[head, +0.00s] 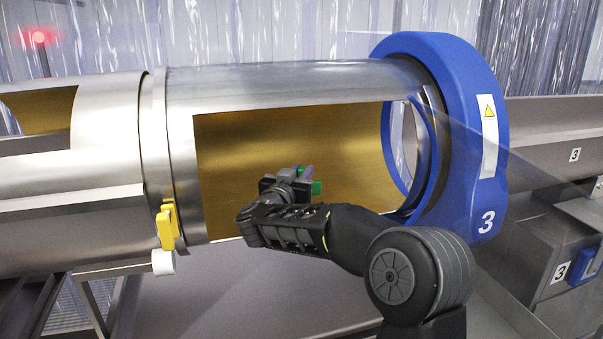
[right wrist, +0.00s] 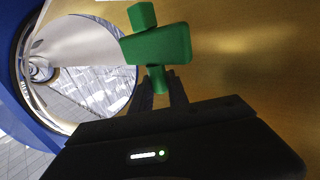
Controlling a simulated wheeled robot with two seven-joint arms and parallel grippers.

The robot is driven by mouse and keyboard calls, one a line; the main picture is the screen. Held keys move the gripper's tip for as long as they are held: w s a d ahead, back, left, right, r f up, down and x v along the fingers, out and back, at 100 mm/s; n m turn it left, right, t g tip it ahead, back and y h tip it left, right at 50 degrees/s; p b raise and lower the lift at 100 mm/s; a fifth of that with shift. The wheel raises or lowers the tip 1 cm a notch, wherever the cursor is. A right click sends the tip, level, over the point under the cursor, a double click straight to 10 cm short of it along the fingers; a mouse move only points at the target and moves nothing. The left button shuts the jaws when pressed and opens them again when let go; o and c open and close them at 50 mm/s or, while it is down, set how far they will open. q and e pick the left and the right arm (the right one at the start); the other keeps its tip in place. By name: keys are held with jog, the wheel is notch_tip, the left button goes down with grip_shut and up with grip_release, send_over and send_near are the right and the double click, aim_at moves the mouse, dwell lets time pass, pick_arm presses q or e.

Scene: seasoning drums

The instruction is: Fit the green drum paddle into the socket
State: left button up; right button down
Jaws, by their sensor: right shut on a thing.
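The green drum paddle (head: 317,188) is small in the head view, mostly behind my right gripper (head: 303,175). In the right wrist view the green paddle (right wrist: 158,44) is a block with a smaller block on top and a short stem below. My right gripper (right wrist: 164,92) is shut on that stem. The gripper is inside the drum's cut-out opening, in front of the gold inner wall (head: 245,150). I cannot make out the socket in either view. My left gripper is not in view.
The steel drum (head: 290,82) lies sideways, with a blue ring (head: 437,55) marked 3 at its right end. A yellow latch (head: 167,227) sits at its lower left. The round end opening (right wrist: 95,65) shows left of the paddle in the right wrist view.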

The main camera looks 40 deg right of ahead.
dwell(0.3)
jog(key=shift+f+b, duration=0.8)
jog(key=shift+f, duration=0.95)
jog(key=c, duration=1.2)
grip_release()
jog(key=shift+s+a, duration=0.25)
jog(key=shift+a, duration=0.15)
jog(key=b+v, duration=0.2)
jog(key=v, duration=0.4)
jog(key=shift+s+a, duration=0.3)
jog(key=shift+a, duration=0.05)
